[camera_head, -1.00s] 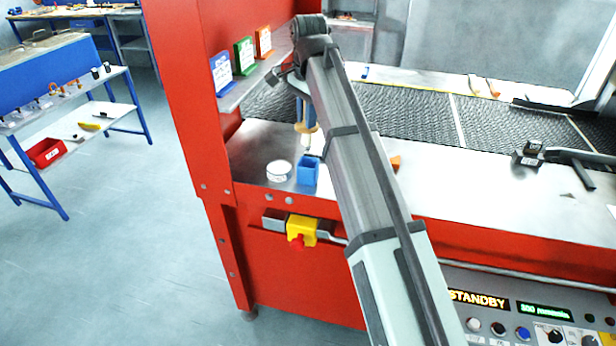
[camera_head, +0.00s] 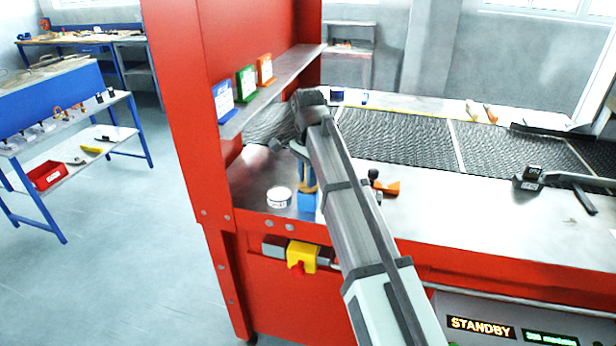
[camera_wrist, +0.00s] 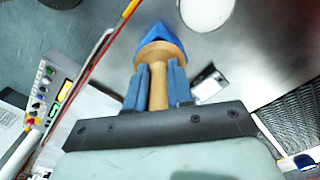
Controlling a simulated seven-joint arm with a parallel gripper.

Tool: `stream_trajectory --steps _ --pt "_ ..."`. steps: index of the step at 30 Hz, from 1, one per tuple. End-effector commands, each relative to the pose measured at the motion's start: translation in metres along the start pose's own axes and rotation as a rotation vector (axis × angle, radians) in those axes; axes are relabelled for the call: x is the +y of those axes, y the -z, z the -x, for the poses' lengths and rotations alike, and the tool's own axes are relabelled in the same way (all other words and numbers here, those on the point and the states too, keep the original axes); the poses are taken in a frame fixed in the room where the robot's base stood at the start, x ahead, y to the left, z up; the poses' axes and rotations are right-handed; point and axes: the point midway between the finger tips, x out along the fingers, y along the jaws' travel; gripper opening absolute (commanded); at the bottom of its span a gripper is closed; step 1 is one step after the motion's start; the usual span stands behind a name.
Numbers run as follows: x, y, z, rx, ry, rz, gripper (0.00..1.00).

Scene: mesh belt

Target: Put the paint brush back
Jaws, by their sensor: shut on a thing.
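My gripper (camera_head: 301,158) is shut on the paint brush (camera_head: 309,178) and holds it upright, handle up. In the wrist view the brush (camera_wrist: 158,75) has a pale wooden handle between the two blue fingers (camera_wrist: 157,88) and a wider wooden part beyond them. The blue square holder (camera_head: 306,203) stands on the steel ledge directly below the brush; its blue edge also shows in the wrist view (camera_wrist: 160,33). The brush's lower end is hidden, at or inside the holder's mouth; I cannot tell how deep.
A white round tin (camera_head: 279,198) stands just left of the holder. An orange object (camera_head: 388,188) with a dark knob lies to the right, behind my arm. A shelf (camera_head: 270,95) with blue, green and orange cards juts out above left. The dark mesh belt (camera_head: 395,137) runs behind.

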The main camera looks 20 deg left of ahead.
Motion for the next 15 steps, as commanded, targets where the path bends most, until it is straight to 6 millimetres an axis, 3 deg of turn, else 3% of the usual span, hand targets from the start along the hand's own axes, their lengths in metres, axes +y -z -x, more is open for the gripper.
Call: stream_trajectory --steps 15 --pt "-0.0001 0.0 -0.0088 0.0 0.001 0.0 0.0"
